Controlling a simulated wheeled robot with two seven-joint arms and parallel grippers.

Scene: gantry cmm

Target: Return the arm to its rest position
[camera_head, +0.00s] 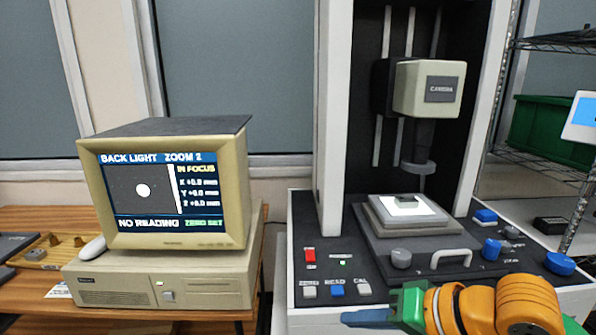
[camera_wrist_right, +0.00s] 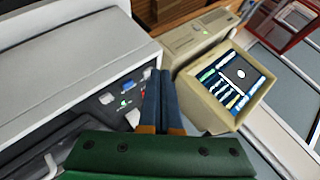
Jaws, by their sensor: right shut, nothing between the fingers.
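My right gripper (camera_head: 346,318) shows at the lower edge in the head view, in front of the measuring machine (camera_head: 310,268). Its blue fingers point left from a green body, and the orange arm comes in from the lower right. In the wrist view the two blue fingers of the right gripper (camera_wrist_right: 160,78) lie together with nothing between them. The fingers appear apart from the machine's front panel. My left gripper is in neither view.
The machine has a camera head (camera_head: 428,88) above a lit stage (camera_head: 440,228), with buttons and knobs in front. A monitor (camera_head: 235,195) on a computer case (camera_head: 165,283) stands left on a wooden table (camera_head: 30,222). A green bin (camera_head: 552,130) sits on the rack at right.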

